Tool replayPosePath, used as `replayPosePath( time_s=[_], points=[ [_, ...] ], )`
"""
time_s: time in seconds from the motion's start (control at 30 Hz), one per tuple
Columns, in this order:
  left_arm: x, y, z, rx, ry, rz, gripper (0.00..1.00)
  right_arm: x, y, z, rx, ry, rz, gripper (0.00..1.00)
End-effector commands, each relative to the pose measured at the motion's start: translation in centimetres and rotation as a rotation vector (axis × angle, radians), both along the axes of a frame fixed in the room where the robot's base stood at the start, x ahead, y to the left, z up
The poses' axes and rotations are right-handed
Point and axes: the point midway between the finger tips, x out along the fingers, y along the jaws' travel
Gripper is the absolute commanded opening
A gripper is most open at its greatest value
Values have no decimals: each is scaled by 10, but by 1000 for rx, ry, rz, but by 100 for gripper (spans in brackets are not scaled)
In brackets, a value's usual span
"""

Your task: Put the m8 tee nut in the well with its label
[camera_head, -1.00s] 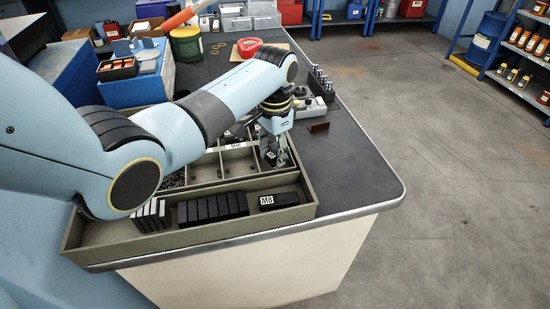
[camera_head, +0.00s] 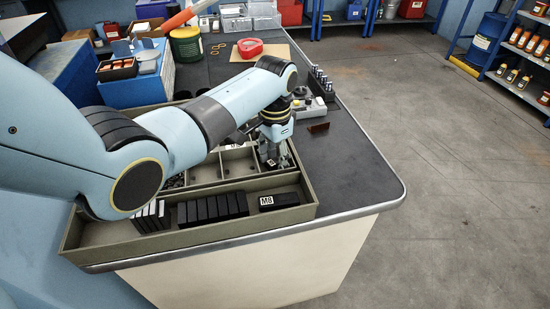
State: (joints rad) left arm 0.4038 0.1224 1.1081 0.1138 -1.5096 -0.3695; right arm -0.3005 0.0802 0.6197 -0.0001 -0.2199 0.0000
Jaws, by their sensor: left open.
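My left gripper (camera_head: 273,160) points down, open, over the right-hand compartments of the olive sorting tray (camera_head: 190,238). Its fingertips are low, at or just inside a compartment. I cannot clearly make out the m8 tee nut; small metal bits near the fingers are too small to name. A black block with a white M8 label (camera_head: 267,200) lies at the right end of the tray's front trough. Part of another label (camera_head: 238,140) shows on a divider behind, partly covered by my arm. My left arm hides much of the tray's back. My right gripper is not in view.
Several black blocks (camera_head: 213,208) stand in the front trough. A red bowl (camera_head: 249,47) is further back.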

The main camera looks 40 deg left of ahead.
Motion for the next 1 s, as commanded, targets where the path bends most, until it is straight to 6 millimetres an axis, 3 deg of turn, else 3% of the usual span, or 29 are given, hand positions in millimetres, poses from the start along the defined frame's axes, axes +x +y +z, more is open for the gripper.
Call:
replayPosePath(
  time_s=[0.3,0.5,0.7,1.0],
  points=[
    [2,1,68,2,-7,-1,42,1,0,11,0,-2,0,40],
    [1,0,103,1,-4,0,42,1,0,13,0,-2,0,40],
    [1,0,117,0,-2,1,42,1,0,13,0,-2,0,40],
    [1,0,117,0,-2,0,42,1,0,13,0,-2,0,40]
  ],
)
